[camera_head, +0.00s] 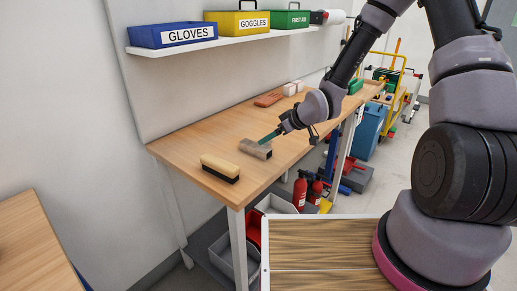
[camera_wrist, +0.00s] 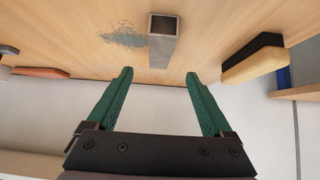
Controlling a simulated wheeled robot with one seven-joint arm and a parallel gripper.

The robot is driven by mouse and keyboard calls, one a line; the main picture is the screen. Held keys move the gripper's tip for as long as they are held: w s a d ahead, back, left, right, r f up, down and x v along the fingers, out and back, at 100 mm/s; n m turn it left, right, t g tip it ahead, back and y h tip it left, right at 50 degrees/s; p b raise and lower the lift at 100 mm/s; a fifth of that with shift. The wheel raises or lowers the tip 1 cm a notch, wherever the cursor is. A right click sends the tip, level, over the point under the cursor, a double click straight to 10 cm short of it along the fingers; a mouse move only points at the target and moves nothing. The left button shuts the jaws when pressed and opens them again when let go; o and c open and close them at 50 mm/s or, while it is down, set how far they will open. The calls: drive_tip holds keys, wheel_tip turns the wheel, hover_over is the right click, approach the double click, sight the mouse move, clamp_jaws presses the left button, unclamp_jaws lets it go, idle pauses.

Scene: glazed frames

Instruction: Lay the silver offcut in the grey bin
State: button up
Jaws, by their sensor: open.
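The silver offcut is a short, square, hollow tube (camera_wrist: 162,50) lying on the wooden workbench; it also shows in the head view (camera_head: 255,149). My gripper (camera_wrist: 159,73) is open, with green fingers apart and nothing between them. In the wrist view the tube's near end is just beyond the fingertips, lined up with the gap. In the head view my gripper (camera_head: 266,138) comes down over the tube from the right; contact cannot be told. Below the bench are a grey bin (camera_head: 222,256) and a paler grey bin (camera_head: 278,206), both partly hidden by bench and legs.
A wooden brush with dark bristles (camera_head: 221,167) lies left of the offcut. Grey shavings (camera_wrist: 122,37) lie beside it. A reddish block (camera_head: 268,100) and white blocks sit farther back. A red bin (camera_head: 252,229) and red extinguishers (camera_head: 300,192) stand below. A shelf (camera_head: 175,49) hangs above.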

sight(255, 145)
drive_tip(key=x, duration=1)
clamp_jaws()
